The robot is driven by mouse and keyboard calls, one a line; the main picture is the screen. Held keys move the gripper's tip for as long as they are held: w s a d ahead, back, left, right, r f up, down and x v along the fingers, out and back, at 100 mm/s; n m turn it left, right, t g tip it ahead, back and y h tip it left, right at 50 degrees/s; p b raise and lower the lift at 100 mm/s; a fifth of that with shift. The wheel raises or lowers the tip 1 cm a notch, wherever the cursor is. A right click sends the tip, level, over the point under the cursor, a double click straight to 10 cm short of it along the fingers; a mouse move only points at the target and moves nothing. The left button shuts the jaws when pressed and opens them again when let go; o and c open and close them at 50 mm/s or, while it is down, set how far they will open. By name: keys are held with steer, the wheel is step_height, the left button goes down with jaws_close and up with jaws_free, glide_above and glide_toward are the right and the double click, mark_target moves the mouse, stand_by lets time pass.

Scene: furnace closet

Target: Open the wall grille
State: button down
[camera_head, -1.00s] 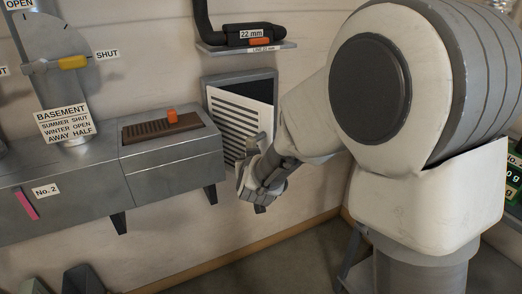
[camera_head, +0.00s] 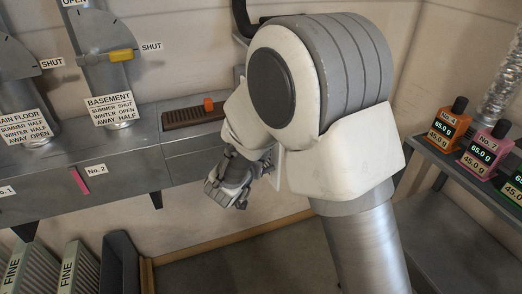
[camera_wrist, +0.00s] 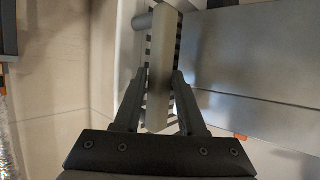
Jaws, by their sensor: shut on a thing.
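The wall grille is mostly hidden behind my arm in the head view. In the wrist view its dark slats (camera_wrist: 148,48) show beside and behind a grey bar handle (camera_wrist: 163,60). My gripper (camera_wrist: 159,85) is shut on this handle, with one finger on each side of it. In the head view my gripper (camera_head: 228,187) is below the right end of the grey duct box, and the handle in it cannot be made out. How far the grille stands from the wall cannot be told.
The grey duct box (camera_head: 200,155) with a brown register and orange knob (camera_head: 208,104) is close to my gripper; its grey side (camera_wrist: 255,55) fills the wrist view's right. Filters (camera_head: 75,270) stand at lower left. A shelf with bottles (camera_head: 447,125) is at right.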

steer(key=shift+w+a+r, duration=0.1)
steer(key=shift+w+r, duration=0.1)
steer(key=shift+r, duration=0.05)
steer(key=c, duration=0.6)
jaws_free()
steer(key=shift+w+f, duration=0.15)
steer(key=shift+f, duration=0.05)
steer(key=p+v, duration=0.3)
steer(key=v, duration=1.4)
steer(key=shift+s+p, duration=0.25)
steer(key=shift+p, duration=0.05)
